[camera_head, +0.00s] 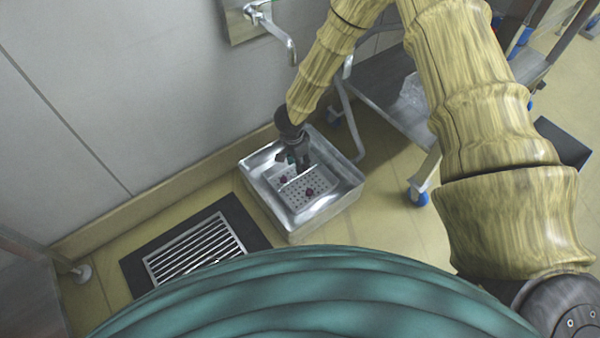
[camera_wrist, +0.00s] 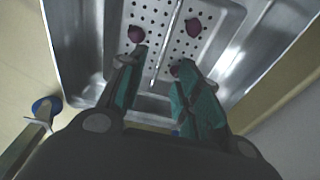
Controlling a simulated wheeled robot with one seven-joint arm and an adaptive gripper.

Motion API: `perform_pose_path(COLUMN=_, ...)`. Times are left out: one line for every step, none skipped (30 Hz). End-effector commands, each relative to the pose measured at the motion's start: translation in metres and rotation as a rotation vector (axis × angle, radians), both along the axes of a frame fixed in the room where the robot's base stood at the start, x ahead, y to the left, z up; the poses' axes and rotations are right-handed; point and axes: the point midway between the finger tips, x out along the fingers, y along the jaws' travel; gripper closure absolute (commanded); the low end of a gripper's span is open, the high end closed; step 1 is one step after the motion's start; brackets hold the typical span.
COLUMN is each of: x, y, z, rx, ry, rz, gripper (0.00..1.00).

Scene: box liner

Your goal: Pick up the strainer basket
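The strainer basket (camera_head: 318,183) is a pale perforated metal tray inside a steel basin (camera_head: 322,214) on the floor. It also shows in the wrist view (camera_wrist: 208,62), with a thin bar handle (camera_wrist: 166,42) across it. Small dark red pieces lie in the basket, one (camera_wrist: 194,27) right of the handle and one (camera_wrist: 136,34) left of it. My gripper (camera_head: 294,160) points down over the basket's far side. In the wrist view my gripper (camera_wrist: 160,64) is open, its green-padded fingers on either side of the handle. Whether either finger touches the handle cannot be told.
A wall (camera_head: 140,90) stands behind the basin, with a tap (camera_head: 276,30) above. A dark-framed floor grate (camera_head: 195,250) lies left of the basin.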

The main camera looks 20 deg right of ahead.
Motion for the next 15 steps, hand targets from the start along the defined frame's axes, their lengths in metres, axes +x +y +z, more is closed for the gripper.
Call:
perform_pose_path(x=0.0, y=-0.001, z=-0.002, rx=0.0, ry=0.0, rz=-0.001, gripper=0.67)
perform_pose_path(x=-0.001, y=-0.001, z=-0.003, rx=0.0, ry=0.001, rz=-0.003, gripper=0.67)
perform_pose_path(x=-0.001, y=-0.003, z=-0.006, rx=0.0, ry=0.0, rz=-0.005, gripper=0.67)
perform_pose_path(x=-0.001, y=-0.005, z=-0.009, rx=0.0, ry=0.001, rz=-0.007, gripper=0.67)
perform_pose_path(x=-0.002, y=-0.007, z=-0.012, rx=0.0, ry=0.001, rz=-0.01, gripper=0.67)
perform_pose_path(x=-0.002, y=-0.009, z=-0.017, rx=-0.001, ry=0.001, rz=-0.013, gripper=0.67)
perform_pose_path(x=-0.002, y=-0.011, z=-0.021, rx=0.0, ry=0.001, rz=-0.015, gripper=0.67)
perform_pose_path(x=-0.002, y=-0.012, z=-0.025, rx=0.0, ry=0.001, rz=-0.016, gripper=0.67)
perform_pose_path(x=-0.003, y=-0.015, z=-0.031, rx=0.0, ry=0.001, rz=-0.018, gripper=0.67)
perform_pose_path(x=-0.003, y=-0.016, z=-0.036, rx=-0.001, ry=0.002, rz=-0.018, gripper=0.67)
perform_pose_path(x=-0.003, y=-0.017, z=-0.041, rx=-0.002, ry=0.001, rz=-0.019, gripper=0.67)
perform_pose_path(x=-0.003, y=-0.018, z=-0.046, rx=-0.002, ry=0.001, rz=-0.02, gripper=0.67)
perform_pose_path(x=-0.003, y=-0.018, z=-0.049, rx=-0.002, ry=0.001, rz=-0.02, gripper=0.67)
perform_pose_path(x=-0.002, y=-0.019, z=-0.052, rx=0.0, ry=0.001, rz=-0.02, gripper=0.67)
perform_pose_path(x=-0.002, y=-0.019, z=-0.054, rx=0.0, ry=0.001, rz=-0.02, gripper=0.67)
